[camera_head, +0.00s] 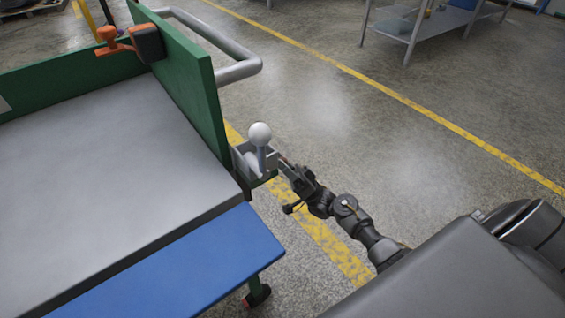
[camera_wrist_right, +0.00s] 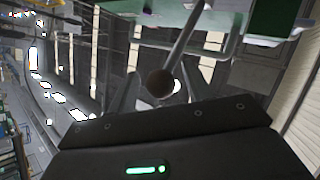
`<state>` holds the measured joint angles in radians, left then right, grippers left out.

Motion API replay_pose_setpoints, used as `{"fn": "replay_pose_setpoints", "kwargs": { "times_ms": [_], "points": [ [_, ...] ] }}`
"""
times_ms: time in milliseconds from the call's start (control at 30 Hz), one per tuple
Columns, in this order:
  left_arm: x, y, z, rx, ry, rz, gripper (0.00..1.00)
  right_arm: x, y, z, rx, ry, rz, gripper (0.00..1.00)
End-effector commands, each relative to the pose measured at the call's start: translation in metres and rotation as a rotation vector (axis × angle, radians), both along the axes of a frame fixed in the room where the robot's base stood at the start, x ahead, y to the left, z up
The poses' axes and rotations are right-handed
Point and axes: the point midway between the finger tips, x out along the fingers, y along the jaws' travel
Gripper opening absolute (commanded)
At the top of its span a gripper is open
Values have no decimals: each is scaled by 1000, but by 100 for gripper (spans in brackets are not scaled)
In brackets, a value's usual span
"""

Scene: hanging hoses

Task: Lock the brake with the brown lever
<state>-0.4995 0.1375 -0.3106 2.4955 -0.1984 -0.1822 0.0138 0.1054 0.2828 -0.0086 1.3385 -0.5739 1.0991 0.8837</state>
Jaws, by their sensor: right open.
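The brake lever has a round ball knob (camera_head: 260,134) on a short stem in a grey bracket (camera_head: 244,160) at the cart's near right corner. The knob looks pale in the head view and dark brown in the right wrist view (camera_wrist_right: 160,83), where its stem runs up and right. My right gripper (camera_head: 285,163) is beside the bracket, just right of and below the knob. In the right wrist view the knob appears between its two spread fingers. Whether they touch it is not clear. My left gripper is out of view.
The cart has a grey top (camera_head: 110,170), green side walls (camera_head: 190,85), a blue front ledge (camera_head: 185,270) and a grey push handle (camera_head: 235,50). An orange and dark device (camera_head: 133,43) sits by the green wall. Open floor lies to the right; a metal table (camera_head: 440,22) stands behind.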

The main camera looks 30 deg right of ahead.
Motion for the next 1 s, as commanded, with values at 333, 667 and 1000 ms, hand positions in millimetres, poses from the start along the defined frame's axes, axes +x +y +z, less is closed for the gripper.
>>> {"fn": "replay_pose_setpoints", "kwargs": {
  "times_ms": [333,667,1000],
  "points": [
    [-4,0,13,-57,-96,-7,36,-21,-19,-33,-2,4,0,50],
    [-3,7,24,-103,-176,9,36,-37,-33,-56,-1,2,2,50],
    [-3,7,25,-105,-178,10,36,-37,-34,-56,0,1,2,50]
  ]
}}
